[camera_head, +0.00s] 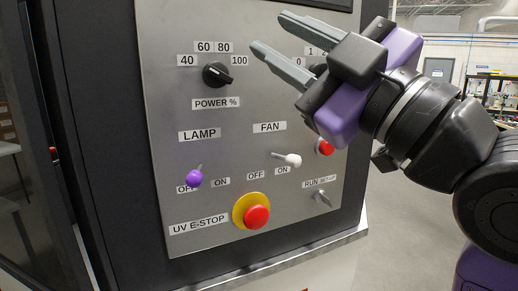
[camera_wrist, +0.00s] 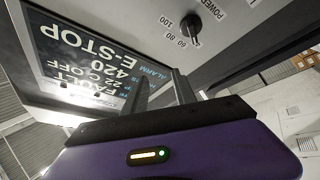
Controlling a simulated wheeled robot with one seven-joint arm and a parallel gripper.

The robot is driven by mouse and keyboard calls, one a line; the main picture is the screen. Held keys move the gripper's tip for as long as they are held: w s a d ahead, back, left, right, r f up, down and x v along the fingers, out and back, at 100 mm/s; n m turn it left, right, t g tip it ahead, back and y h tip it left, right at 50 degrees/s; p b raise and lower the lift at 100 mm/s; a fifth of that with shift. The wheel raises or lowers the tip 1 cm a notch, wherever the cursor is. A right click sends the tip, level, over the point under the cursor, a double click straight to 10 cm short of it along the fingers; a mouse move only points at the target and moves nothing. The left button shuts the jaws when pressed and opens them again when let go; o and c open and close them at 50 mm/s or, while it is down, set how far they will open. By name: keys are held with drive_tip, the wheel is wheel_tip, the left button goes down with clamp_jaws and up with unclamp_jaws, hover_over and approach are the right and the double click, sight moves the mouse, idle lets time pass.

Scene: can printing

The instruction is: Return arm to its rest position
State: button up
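My gripper (camera_head: 270,32) is raised in front of the upper part of the grey control panel (camera_head: 215,125), with its two grey fingers apart and nothing between them. In the wrist view my gripper (camera_wrist: 160,84) also shows a gap between the fingers, which point toward a dark display (camera_wrist: 95,55). The purple gripper body and black wrist cover part of the panel's right side, including a dial there. I cannot tell how far the fingertips are from the panel.
The panel carries a black power knob (camera_head: 216,75), purple lamp switch (camera_head: 194,178), white fan switch (camera_head: 292,160), red button (camera_head: 324,147), run/setup key switch (camera_head: 321,197) and red E-stop (camera_head: 257,216). Open floor (camera_head: 405,235) lies to the right.

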drive_tip(key=w+d+f+m+t+h, duration=0.1)
drive_tip(key=d+f+m+t+h, duration=0.6)
drive_tip(key=d+f+m, duration=0.35)
drive_tip(key=s+d+f+m+h, duration=0.2)
drive_tip(key=s+f+m+h, duration=0.15)
drive_tip(key=f, duration=0.55)
drive_tip(key=s+d+f+m+h, duration=0.25)
drive_tip(key=f+m+h, duration=0.2)
drive_tip(key=f, duration=0.45)
drive_tip(key=s+d+f+g, duration=0.2)
drive_tip(key=s+f+g, duration=0.7)
drive_tip(key=s+f, duration=1.6)
drive_tip(key=s, duration=0.3)
drive_tip(key=shift+s+f+h, duration=0.25)
drive_tip(key=shift+s+h, duration=0.05)
drive_tip(key=shift+s, duration=0.05)
drive_tip(key=shift+c, duration=0.4)
